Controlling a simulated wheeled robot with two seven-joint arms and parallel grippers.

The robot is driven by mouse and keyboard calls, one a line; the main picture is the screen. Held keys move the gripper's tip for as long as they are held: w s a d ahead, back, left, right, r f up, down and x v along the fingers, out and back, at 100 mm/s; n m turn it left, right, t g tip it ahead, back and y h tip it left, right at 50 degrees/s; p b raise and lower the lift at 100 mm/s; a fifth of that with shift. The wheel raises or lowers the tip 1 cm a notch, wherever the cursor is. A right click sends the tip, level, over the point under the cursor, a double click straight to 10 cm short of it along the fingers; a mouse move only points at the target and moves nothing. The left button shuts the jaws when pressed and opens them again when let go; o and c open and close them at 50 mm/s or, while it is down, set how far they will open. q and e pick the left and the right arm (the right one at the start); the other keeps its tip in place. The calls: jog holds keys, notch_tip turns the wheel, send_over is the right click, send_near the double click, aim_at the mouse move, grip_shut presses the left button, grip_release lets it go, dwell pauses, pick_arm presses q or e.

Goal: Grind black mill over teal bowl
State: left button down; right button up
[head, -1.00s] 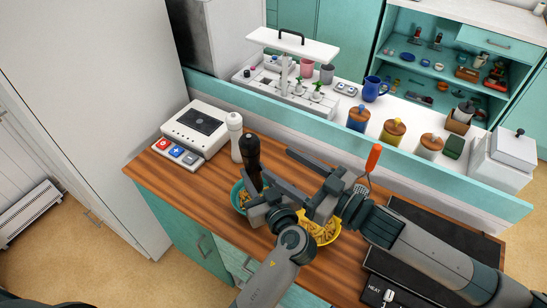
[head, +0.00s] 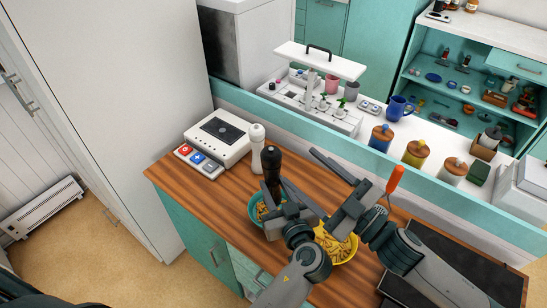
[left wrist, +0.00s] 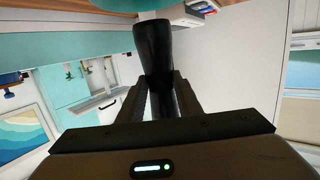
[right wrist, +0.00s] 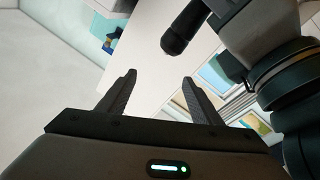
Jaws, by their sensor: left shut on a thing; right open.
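The black mill (head: 271,161) stands nearly upright, its lower part at the teal bowl (head: 253,208). My left gripper (head: 277,206) is shut on the black mill, which also shows between the fingers in the left wrist view (left wrist: 154,55). The teal bowl holds yellow pieces and is partly hidden by the mill and the gripper. The gap between mill and bowl is hard to judge. My right gripper (head: 332,180) is open and empty, to the right of the mill. The right wrist view shows its spread fingers (right wrist: 158,80) and an end of the black mill (right wrist: 180,32).
A white mill (head: 257,146) and a scale-like device with coloured buttons (head: 217,138) stand behind on the wooden counter. A yellow bowl of pasta (head: 340,250) is close under my right gripper. An orange-handled utensil (head: 395,180) and a dark hob (head: 455,265) are at right.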

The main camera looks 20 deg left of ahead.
notch_tip(320, 180, up, 3)
jog(key=s+n+y, duration=0.1)
jog(key=n+y, duration=0.1)
jog(key=n, duration=0.5)
jog(key=n+h, duration=0.4)
jog(key=n, duration=2)
send_near(279, 163)
jog(key=shift+w+a+r+g, duration=0.1)
jog(key=shift+w+a+g, duration=0.1)
jog(key=shift+w+g, duration=0.1)
jog(key=shift+a, duration=0.1)
jog(key=x, duration=1.1)
jog(key=shift+w+a+r, duration=0.15)
jog(key=shift+a, duration=0.2)
jog(key=shift+c, duration=0.3)
jog(key=c, duration=1)
